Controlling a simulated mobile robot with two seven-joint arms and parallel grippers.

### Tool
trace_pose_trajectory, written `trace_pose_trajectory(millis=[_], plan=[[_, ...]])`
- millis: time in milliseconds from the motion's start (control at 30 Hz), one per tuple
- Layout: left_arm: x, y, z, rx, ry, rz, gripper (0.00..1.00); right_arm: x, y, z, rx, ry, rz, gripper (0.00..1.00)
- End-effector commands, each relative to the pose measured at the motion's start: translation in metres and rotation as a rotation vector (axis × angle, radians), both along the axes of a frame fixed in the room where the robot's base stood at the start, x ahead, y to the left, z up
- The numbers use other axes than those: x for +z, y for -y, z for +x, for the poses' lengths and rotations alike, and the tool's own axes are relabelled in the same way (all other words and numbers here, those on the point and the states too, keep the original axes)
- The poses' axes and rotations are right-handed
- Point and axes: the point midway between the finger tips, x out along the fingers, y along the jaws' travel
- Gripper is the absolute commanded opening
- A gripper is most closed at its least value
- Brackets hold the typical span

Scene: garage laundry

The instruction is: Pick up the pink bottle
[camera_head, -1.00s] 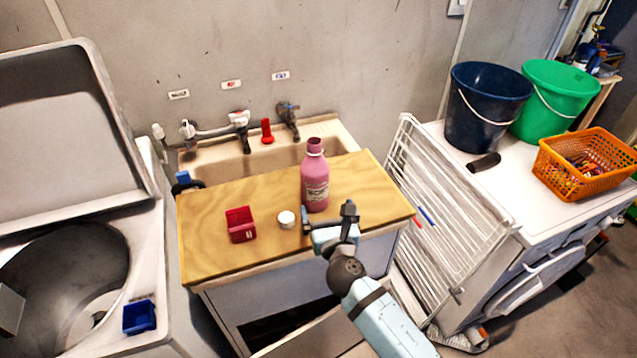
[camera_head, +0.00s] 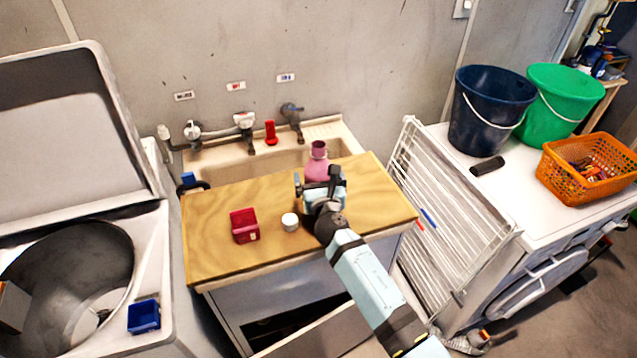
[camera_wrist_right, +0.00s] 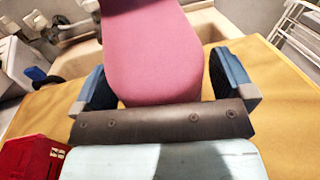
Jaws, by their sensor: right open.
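The pink bottle (camera_head: 318,163) stands upright on the wooden board over the sink; its lower part is hidden behind my right gripper in the head view. My right gripper (camera_head: 318,185) is open, low over the board and just in front of the bottle. In the right wrist view the bottle (camera_wrist_right: 150,55) lies between the two blue fingers of the gripper (camera_wrist_right: 165,80), with a gap on each side. My left gripper is not in view.
A red box (camera_head: 244,226) and a white cap (camera_head: 290,221) are on the wooden board (camera_head: 215,255) left of my right gripper. A drying rack (camera_head: 440,215) stands to the right. An open washer (camera_head: 150,250) is at left.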

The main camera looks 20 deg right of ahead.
Motion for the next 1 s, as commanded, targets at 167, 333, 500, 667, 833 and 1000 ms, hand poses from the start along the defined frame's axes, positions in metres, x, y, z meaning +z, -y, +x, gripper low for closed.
trace_pose_trajectory(millis=[167, 333, 500, 667, 833, 1000], plan=[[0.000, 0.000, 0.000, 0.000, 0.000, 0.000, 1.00, 0.000, 0.000, 0.000, 0.000, 0.000, 0.000, 0.86], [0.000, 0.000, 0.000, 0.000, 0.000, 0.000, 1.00, 0.000, 0.000, 0.000, 0.000, 0.000, 0.001, 0.47], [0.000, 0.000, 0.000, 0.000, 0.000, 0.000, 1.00, 0.002, 0.000, 0.000, 0.000, 0.002, 0.001, 0.34], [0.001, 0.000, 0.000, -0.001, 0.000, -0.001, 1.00, 0.003, 0.000, 0.000, 0.001, 0.002, 0.001, 0.34], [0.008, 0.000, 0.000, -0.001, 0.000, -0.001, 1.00, 0.016, 0.000, 0.000, 0.000, 0.005, 0.000, 0.34], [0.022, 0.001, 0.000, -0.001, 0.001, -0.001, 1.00, 0.045, 0.000, 0.000, 0.001, 0.007, 0.000, 0.34]])
